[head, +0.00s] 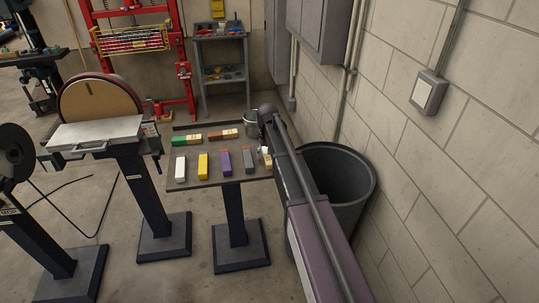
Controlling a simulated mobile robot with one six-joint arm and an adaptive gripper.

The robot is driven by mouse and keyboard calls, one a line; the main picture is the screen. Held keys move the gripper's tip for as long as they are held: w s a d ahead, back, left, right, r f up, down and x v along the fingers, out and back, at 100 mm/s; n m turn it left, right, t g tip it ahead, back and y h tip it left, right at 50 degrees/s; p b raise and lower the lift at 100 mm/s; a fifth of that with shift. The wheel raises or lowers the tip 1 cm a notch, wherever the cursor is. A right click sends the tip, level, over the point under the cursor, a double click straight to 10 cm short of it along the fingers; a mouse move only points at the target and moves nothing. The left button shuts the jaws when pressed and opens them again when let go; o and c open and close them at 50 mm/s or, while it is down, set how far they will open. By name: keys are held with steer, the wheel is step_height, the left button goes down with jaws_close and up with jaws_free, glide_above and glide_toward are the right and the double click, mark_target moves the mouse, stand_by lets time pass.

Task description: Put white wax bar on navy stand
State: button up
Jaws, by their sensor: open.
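A white wax bar (181,169) lies at the left end of the front row of coloured bars on a dark bench top (214,184). The bench top rests on a navy pedestal (237,217). A second navy pedestal (151,195) stands to its left under a disc sander. I cannot tell which, if either, is the navy stand. My arm reaches up from the bottom right to the bench's right side. Nothing is seen touching the white bar.
Yellow (203,165), purple (226,163) and grey (249,160) bars lie right of the white one. A dark bin (352,190) stands by the right wall. The disc sander (103,100) is left.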

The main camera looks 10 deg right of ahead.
steer(key=shift+r, duration=0.15)
step_height(320, 180, up, 12)
steer(key=p, duration=1.2)
stand_by(0.7)
steer(key=s, duration=2.7)
steer(key=shift+s+d, duration=0.3)
steer(key=c, duration=0.3)
steer(key=shift+c, duration=0.2)
